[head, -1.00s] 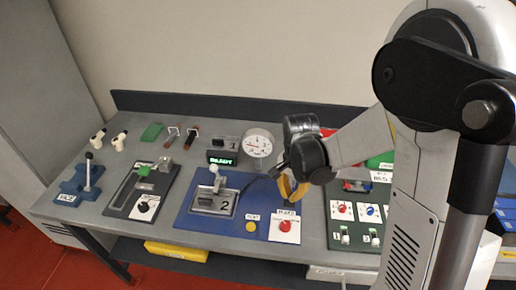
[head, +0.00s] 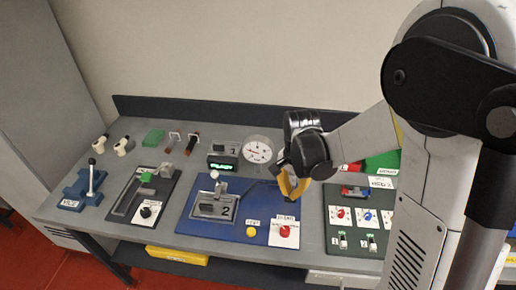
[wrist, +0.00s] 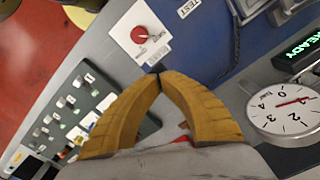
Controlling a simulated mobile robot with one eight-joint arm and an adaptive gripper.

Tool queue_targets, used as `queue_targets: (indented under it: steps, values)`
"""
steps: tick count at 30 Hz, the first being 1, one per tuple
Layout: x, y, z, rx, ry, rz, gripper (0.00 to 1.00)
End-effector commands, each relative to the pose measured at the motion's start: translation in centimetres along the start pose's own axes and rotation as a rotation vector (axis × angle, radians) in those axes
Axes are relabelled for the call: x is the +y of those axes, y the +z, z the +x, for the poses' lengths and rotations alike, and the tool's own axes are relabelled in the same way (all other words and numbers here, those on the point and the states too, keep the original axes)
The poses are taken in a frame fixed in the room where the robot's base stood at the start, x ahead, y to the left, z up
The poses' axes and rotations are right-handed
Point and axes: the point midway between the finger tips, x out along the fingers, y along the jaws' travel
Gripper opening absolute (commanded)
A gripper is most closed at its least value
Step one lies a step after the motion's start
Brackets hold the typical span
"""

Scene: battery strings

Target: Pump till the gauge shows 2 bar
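A round white gauge (head: 258,149) stands at the back of the bench. It also shows in the wrist view (wrist: 287,104), where its red needle points near the 1; the exact reading is hard to tell. A blue-based device with an upright lever (head: 91,178) stands at the far left; its label is too small to read, so I cannot tell whether it is the pump. My gripper (head: 293,190) hangs above the right part of the blue panel, far from that lever. In the wrist view its yellow fingertips (wrist: 158,74) meet, with nothing visible between them.
The blue panel (head: 262,207) carries a lever plate marked 2 (head: 214,205), a yellow button (head: 251,232) and a red knob (head: 285,231). A dark green panel with several switches (head: 355,220) lies to the right. A green READY display (head: 222,163) stands left of the gauge.

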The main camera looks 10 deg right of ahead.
Motion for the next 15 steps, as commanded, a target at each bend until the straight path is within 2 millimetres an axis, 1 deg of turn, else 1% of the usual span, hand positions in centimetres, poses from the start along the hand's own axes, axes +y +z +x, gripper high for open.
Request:
queue_targets:
  steps: [1,3,12,15]
  values:
    - [0.0,0.0,-0.8,0.0,0.0,0.0,0.0]
    - [-0.1,-0.1,-1.5,0.0,0.0,0.0,0.0]
    - [-0.2,-0.4,-4.4,0.0,0.0,0.0,0.0]
    - [-0.3,-0.5,-5.0,0.0,0.0,0.0,0.0]
